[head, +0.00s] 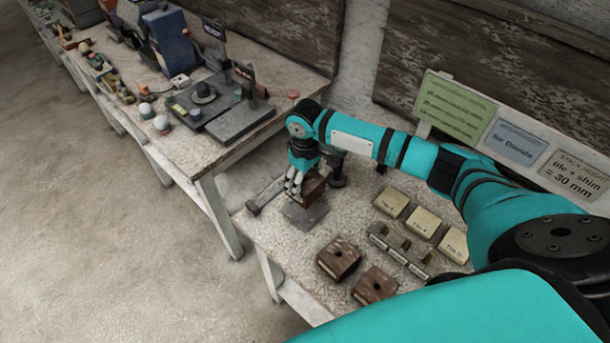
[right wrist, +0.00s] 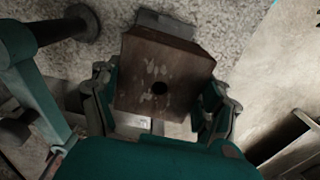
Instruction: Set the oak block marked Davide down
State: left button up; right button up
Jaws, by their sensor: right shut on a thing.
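My right gripper (head: 297,184) is shut on a dark brown wooden block (head: 314,188) near the left part of the front bench. In the right wrist view the same block (right wrist: 150,72) sits between the two fingers, with a dark round hole and pale scuffs on its face. No name can be read on it. A dark grey plate (head: 304,216) lies on the bench just below and in front of the held block. I cannot tell whether the block touches it. My left gripper is not in view.
Two similar brown blocks (head: 339,258) (head: 376,285) stand on the bench. Beside them are a grey slotted rack (head: 399,250) and three cream tiles (head: 423,222). A grey bar (head: 263,197) lies at the left edge. A card (head: 512,143) reads "for Davide". Another bench (head: 235,150) is cluttered.

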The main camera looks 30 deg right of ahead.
jog(key=shift+r+p, duration=0.1)
jog(key=shift+p, duration=0.4)
jog(key=shift+f+b, duration=1.35)
jog(key=shift+f, duration=1.55)
jog(key=shift+p, duration=0.6)
jog(key=shift+f+b, duration=0.35)
jog(key=shift+f, duration=1.05)
jog(key=o, duration=1.4)
jog(key=shift+s, duration=0.1)
